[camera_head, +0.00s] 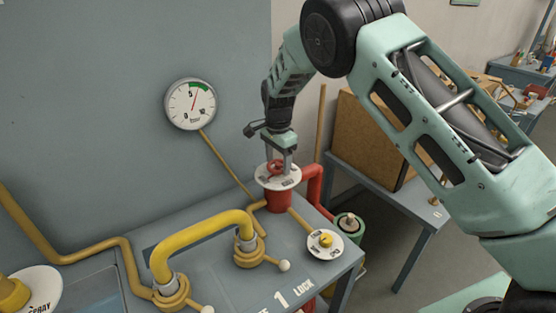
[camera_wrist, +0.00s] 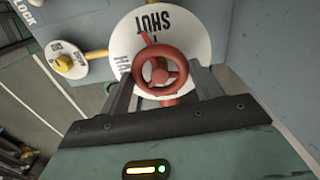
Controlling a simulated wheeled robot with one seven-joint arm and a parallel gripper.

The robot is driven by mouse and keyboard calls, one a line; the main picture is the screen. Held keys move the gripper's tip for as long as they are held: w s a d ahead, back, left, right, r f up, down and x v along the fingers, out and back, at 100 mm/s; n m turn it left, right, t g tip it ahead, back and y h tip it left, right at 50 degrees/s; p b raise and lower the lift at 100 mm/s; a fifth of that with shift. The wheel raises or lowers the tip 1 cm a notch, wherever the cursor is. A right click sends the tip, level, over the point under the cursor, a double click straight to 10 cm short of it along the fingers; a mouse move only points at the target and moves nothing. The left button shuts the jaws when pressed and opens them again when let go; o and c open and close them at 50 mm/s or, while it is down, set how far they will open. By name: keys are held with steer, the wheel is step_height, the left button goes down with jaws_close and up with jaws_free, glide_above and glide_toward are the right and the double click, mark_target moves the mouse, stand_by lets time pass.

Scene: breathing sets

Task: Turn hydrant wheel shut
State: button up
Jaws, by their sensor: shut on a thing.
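The red hydrant wheel (camera_head: 275,167) sits on top of a red hydrant post (camera_head: 278,200), over a round white dial plate (camera_head: 262,180). In the wrist view the wheel (camera_wrist: 158,58) shows as a ring with spokes, and the plate (camera_wrist: 125,32) reads SHUT at its far side, with partly hidden letters "HA" at left. A small red stub on the wheel's rim lies beside the SHUT lettering. My gripper (camera_wrist: 162,82) points down from above, its two fingers on opposite sides of the wheel, shut on it. The near part of the plate is hidden by my gripper.
A pressure gauge (camera_head: 190,105) hangs on the wall, its needle near the green band. A yellow hose pipe (camera_head: 200,234) arches over the blue-grey bench (camera_head: 215,275). A yellow knob on a white dial (camera_head: 325,243) stands close at right. A red pipe (camera_head: 315,183) runs behind the post.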

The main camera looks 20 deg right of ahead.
mark_target(278, 164)
steer(key=shift+r+m, duration=0.1)
steer(key=shift+m, duration=1.2)
steer(key=o, duration=1)
step_height(278, 164, up, 17)
steer(key=b, duration=0.3)
steer(key=shift+r, duration=0.2)
